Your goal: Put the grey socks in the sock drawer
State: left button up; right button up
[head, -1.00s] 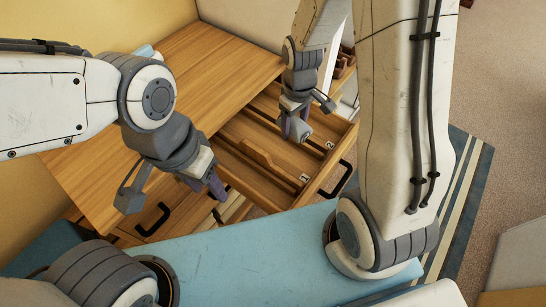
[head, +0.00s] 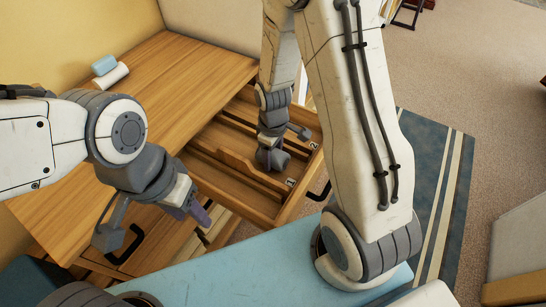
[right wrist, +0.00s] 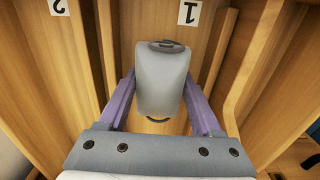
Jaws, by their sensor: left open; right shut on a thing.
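The grey socks (right wrist: 162,82) are a rolled bundle between the two purple fingers of my right gripper (right wrist: 162,92), which is shut on them. In the head view my right gripper (head: 271,160) is down at the open sock drawer (head: 238,205). The right wrist view shows the socks over the compartment with the label 1 (right wrist: 188,12); whether they touch its floor I cannot tell. The label 2 (right wrist: 57,6) marks the neighbouring compartment. My left gripper (head: 188,212) is open and empty, in front of the dresser beside the drawer.
Wooden dividers (head: 240,168) split the drawer. A light blue roll (head: 104,65) and a white roll (head: 109,76) lie at the back of the otherwise clear dresser top (head: 150,100). A light blue surface (head: 245,262) lies in front of the drawer.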

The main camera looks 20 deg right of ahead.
jog(key=shift+f, duration=0.3)
jog(key=shift+f, duration=0.15)
jog(key=o, duration=1.3)
jog(key=shift+o, duration=0.2)
